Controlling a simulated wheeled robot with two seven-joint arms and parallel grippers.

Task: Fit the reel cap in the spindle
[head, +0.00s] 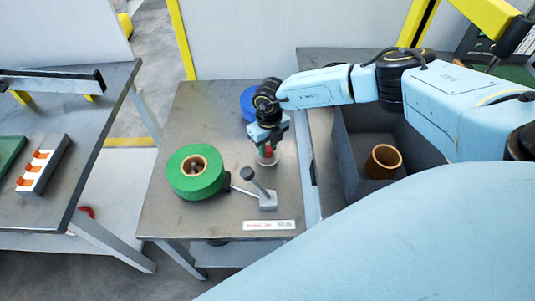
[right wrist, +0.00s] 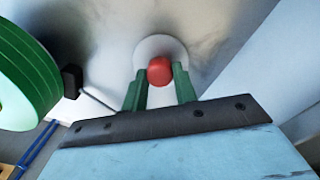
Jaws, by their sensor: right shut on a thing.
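The reel cap is a pale disc (head: 268,160) with a red knob, at the right side of the middle table; it also shows in the right wrist view (right wrist: 150,47). My right gripper (head: 266,146) points down and is shut on the red knob (right wrist: 160,70), which sits between its green fingers. I cannot tell whether the disc touches the table. The green reel (head: 208,185) lies to the left of the gripper, with a brown core around what appears to be the spindle (head: 195,170). My left gripper is not in view.
A lever on a small grey block (head: 267,200) stands right of the reel. A blue roll (head: 247,103) is behind the gripper. A grey bin (head: 345,155) holding a brown ring (head: 383,161) is at the right. The table's back left is clear.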

